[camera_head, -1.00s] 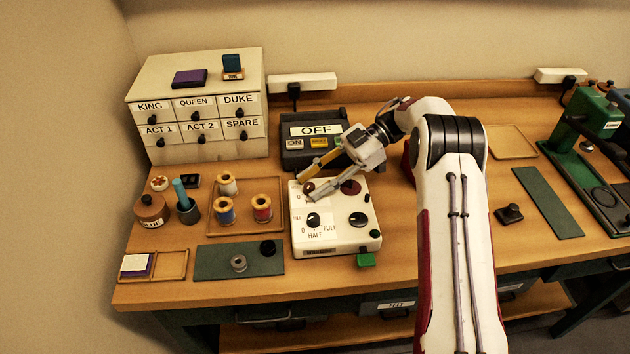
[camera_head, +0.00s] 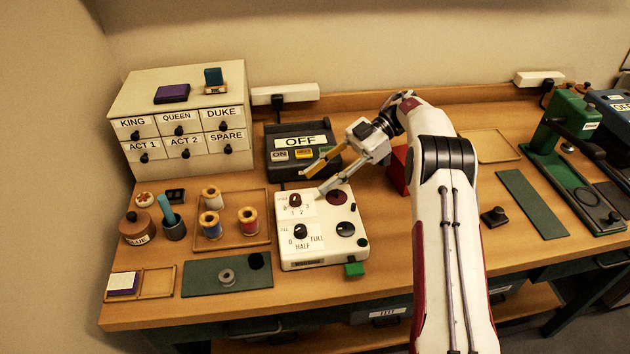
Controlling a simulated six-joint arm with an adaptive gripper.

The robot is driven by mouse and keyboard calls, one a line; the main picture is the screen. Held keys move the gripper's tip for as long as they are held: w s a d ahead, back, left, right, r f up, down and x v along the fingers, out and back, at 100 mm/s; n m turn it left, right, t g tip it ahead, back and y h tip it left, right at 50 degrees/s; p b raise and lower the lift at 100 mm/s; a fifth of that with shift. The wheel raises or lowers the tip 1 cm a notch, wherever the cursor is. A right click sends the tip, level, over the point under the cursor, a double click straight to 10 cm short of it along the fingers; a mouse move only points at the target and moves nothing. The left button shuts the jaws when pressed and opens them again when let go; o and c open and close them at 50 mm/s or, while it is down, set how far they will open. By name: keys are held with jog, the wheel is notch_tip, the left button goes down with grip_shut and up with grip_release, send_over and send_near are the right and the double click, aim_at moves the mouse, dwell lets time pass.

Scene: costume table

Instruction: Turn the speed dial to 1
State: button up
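The white control box (camera_head: 322,262) stands on the table left of my arm. The dark red-brown speed dial (camera_head: 295,200) is at its upper left, with the marks 1 and 2 printed below it. Its pointer is too small to read surely. My gripper (camera_head: 312,183) is open and empty, with one yellow and one grey finger. The fingertips are apart from the dial, above and to the right of it in the picture.
The box also carries a black knob (camera_head: 301,231) marked HALF and FULL, a dark red button (camera_head: 337,198) and another black knob (camera_head: 345,229). The dark OFF unit (camera_head: 284,168) stands close behind.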

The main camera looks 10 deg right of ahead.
jog(key=shift+w+d+r, duration=0.2)
jog(key=shift+d, duration=0.3)
dwell(0.4)
